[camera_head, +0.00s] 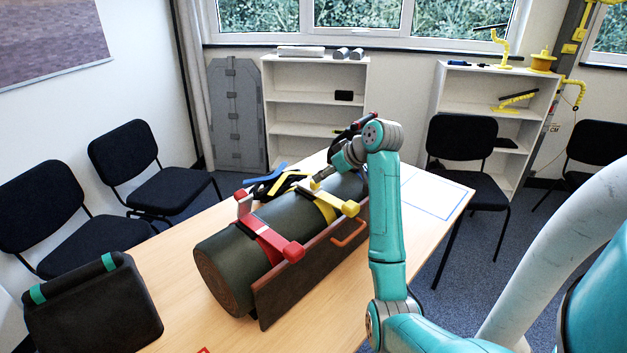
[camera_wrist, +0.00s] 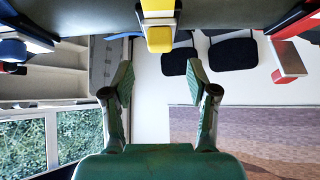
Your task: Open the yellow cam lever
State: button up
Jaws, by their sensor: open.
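The yellow cam lever (camera_head: 348,207) sits on a yellow strap (camera_head: 325,209) around a dark green log-like cylinder (camera_head: 232,241) on the table. Its yellow block also shows in the wrist view (camera_wrist: 159,26), at the top centre, beyond and between my fingers. My gripper (camera_head: 322,176) is above the top of the cylinder, close to the yellow strap. In the wrist view my gripper (camera_wrist: 160,83) has its two fingers wide apart with nothing between them. Whether a finger touches the yellow part cannot be told.
A red strap with a red lever (camera_head: 244,205) is nearer on the cylinder. A brown board (camera_head: 290,282) with an orange handle (camera_head: 349,232) stands along its side. Blue and black straps (camera_head: 268,178) lie behind. A black bag (camera_head: 95,307) is at left.

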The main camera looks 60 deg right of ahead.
jog(key=x, duration=0.6)
jog(key=shift+w+f, duration=0.15)
jog(key=shift+f, duration=0.05)
grip_shut()
